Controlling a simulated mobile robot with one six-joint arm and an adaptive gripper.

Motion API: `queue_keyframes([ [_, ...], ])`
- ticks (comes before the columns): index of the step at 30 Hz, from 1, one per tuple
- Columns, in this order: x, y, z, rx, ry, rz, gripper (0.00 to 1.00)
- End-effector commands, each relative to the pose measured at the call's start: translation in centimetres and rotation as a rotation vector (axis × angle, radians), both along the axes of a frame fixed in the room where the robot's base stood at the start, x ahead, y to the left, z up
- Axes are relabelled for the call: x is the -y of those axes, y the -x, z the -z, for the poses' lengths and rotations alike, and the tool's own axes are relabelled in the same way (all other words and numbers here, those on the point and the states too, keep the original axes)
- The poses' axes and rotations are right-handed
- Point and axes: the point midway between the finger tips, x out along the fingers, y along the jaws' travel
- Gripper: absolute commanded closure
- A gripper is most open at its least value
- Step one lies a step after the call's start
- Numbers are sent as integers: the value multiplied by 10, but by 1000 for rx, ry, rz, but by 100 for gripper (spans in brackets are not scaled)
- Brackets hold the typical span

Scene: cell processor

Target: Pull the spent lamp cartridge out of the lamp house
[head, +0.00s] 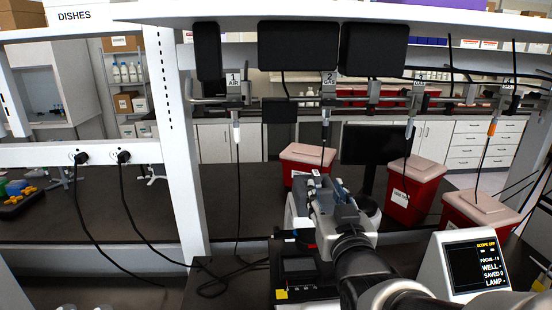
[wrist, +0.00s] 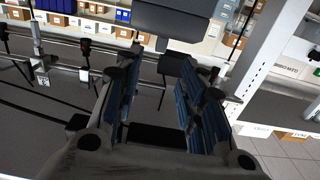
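My gripper (head: 318,186) is above the dark bench, in front of a white and black instrument (head: 291,215) that it and my arm partly cover. In the wrist view my gripper (wrist: 158,75) has its two blue-padded fingers well apart, with no held object visible between them. I cannot make out the lamp house or the spent cartridge in either view; my arm hides part of the instrument. A status screen (head: 477,265) at the right reads "SCOPE OFF", with lines for focus, well, saved and lamp.
Red bins with pale lids (head: 414,191) stand behind and right of the instrument. A dark monitor (head: 363,145) is behind my gripper. A rail (head: 300,99) with hanging cables crosses above. A white post (head: 180,150) stands left; bare bench (head: 245,210) lies beside it.

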Motion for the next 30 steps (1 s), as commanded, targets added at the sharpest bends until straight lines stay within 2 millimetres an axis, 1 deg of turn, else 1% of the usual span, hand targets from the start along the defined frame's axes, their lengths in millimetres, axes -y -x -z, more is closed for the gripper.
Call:
queue_keyframes([
  [4,0,-21,-1,-3,0,0,63],
  [9,0,-56,2,-2,0,0,63],
  [15,0,-86,2,-2,1,0,63],
  [21,0,-100,1,-2,1,0,63],
  [30,0,-101,1,-1,1,0,63],
])
